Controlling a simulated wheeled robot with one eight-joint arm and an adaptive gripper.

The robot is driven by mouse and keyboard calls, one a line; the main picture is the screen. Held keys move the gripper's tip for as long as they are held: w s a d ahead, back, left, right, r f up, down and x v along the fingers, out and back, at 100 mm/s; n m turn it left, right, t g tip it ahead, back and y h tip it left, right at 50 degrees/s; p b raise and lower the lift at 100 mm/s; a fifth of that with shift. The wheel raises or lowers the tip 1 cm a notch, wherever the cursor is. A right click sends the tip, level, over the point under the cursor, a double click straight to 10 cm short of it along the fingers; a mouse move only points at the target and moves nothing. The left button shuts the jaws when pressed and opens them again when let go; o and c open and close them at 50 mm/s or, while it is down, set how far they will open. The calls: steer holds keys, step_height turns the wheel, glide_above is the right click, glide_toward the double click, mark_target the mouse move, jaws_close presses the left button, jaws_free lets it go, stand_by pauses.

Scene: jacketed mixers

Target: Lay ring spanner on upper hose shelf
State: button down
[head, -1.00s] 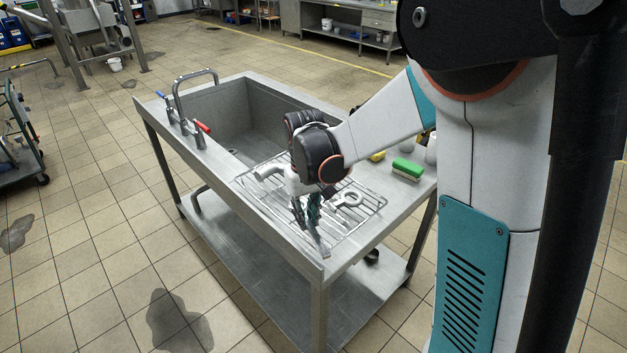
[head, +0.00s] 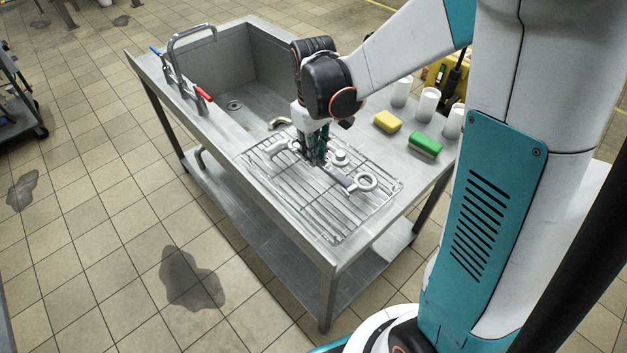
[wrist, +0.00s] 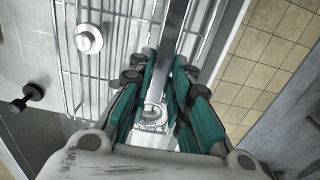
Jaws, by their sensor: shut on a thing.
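The ring spanner (head: 364,181) is grey metal with a round eye at its right end. It lies low across the wire rack (head: 305,208) on the sink bench. My gripper (head: 318,161) points down over the sink side of the rack, with its fingers closed about the spanner's shank. In the wrist view the flat shank (wrist: 174,28) runs up between the fingertips, and a ring-shaped end shows below them. Whether the spanner touches the rack is unclear. I cannot make out the upper hose shelf in these views.
A round pale fitting (head: 340,157) sits on the rack close beside my gripper. The sink basin (head: 240,75) and tap (head: 180,62) lie behind left.

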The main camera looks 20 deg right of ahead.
mark_target(314, 188)
step_height(314, 188, down, 12)
steer(key=b, duration=0.3)
steer(key=shift+r, duration=0.1)
steer(key=c, duration=1.5)
jaws_free()
